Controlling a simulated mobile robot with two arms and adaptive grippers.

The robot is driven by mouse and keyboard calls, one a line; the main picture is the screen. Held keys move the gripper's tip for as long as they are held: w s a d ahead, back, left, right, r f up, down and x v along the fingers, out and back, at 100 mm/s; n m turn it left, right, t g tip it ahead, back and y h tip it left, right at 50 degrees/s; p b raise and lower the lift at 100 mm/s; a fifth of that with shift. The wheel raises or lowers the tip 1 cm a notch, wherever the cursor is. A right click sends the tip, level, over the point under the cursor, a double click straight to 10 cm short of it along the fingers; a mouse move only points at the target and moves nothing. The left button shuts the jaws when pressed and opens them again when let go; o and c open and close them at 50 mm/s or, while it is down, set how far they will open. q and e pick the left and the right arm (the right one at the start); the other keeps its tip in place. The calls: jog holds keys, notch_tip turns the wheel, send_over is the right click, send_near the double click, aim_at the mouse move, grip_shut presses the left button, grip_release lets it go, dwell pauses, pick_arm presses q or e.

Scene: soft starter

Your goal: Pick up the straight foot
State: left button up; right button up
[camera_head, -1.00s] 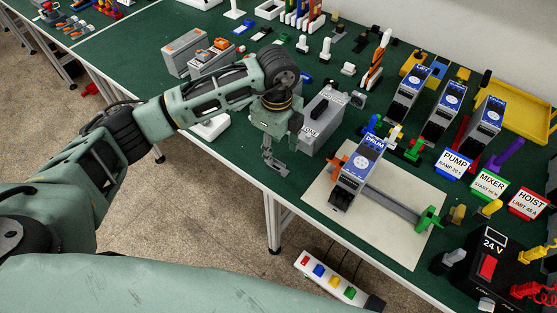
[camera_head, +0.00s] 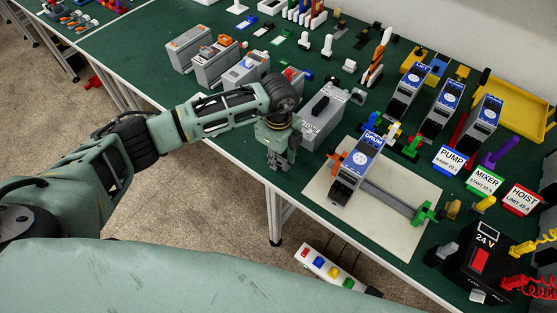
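I cannot tell for sure which part is the straight foot. A grey rail (camera_head: 395,199) lies on the cream mat (camera_head: 408,238), with a green end piece (camera_head: 424,213) at its right end and an orange piece (camera_head: 335,160) at its left. A DRUM module (camera_head: 358,170) sits on the rail. My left gripper (camera_head: 279,164) points down over the front edge of the green table, left of the mat and beside a grey labelled box (camera_head: 325,118). Its fingers are small and partly hidden, so their opening is unclear. My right gripper is not in view.
Several grey boxes (camera_head: 187,48) stand behind my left arm. Upright modules (camera_head: 404,92), label stands (camera_head: 453,161) and a black 24 V supply (camera_head: 484,258) crowd the right side. A yellow tray (camera_head: 513,108) lies at the back right. A power strip (camera_head: 327,268) is below the table edge.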

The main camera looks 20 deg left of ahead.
pick_arm(q)
grip_shut()
jog(key=shift+r, duration=0.1)
